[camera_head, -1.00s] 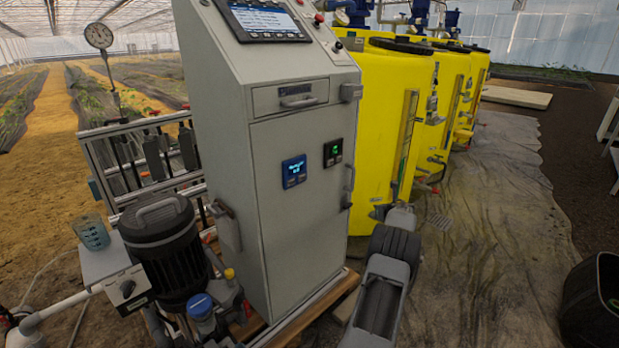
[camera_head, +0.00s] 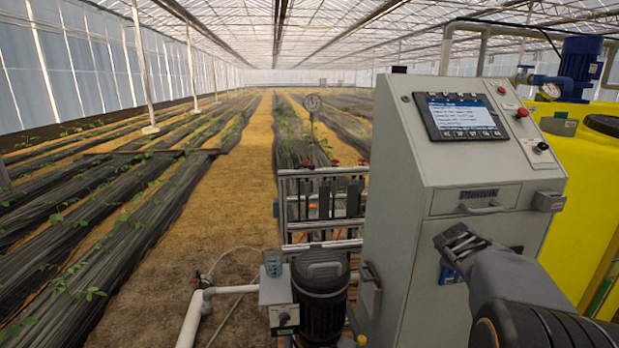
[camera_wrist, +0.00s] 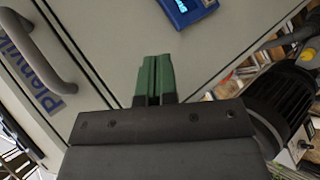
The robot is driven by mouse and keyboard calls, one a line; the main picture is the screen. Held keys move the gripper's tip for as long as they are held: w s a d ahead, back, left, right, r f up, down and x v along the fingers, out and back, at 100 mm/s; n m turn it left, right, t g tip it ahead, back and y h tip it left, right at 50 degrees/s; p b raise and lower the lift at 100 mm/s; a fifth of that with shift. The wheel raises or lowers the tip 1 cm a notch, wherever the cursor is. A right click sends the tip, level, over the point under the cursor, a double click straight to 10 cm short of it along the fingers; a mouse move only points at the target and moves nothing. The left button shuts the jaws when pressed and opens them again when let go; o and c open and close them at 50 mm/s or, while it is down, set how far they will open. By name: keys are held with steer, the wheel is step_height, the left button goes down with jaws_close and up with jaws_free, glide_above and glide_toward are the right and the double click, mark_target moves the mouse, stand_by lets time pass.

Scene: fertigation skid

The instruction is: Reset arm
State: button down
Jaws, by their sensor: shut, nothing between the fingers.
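My gripper (camera_head: 459,241) is raised in front of the grey control cabinet (camera_head: 390,200), near its upper front below the drawer handle. In the wrist view my gripper (camera_wrist: 153,80) has its green fingertips together, with nothing between them. The cabinet door (camera_wrist: 110,40) lies behind the fingertips in that view. I cannot tell whether the fingertips touch the cabinet.
A yellow tank (camera_head: 585,190) is at the right. White pipe (camera_head: 190,320) runs on the ground. The sandy path (camera_head: 220,200) at the left is clear.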

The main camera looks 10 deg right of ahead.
steer(key=s+a+r+m+g+y+p, duration=0.1)
steer(key=s+a+m+g+y+p, duration=0.1)
steer(key=s+a, duration=0.8)
steer(key=s+a+r+m+g+y+p, duration=0.1)
steer(key=s+a+m+y+p, duration=0.4)
steer(key=s+a, duration=0.5)
steer(key=a+m+g+p, duration=0.1)
steer(key=a+m, duration=0.1)
steer(key=a, duration=0.5)
steer(key=shift+s+a+r+y, duration=0.2)
steer(key=shift+s+r+y, duration=0.05)
steer(key=shift+s+y, duration=0.05)
steer(key=shift+d, duration=0.1)
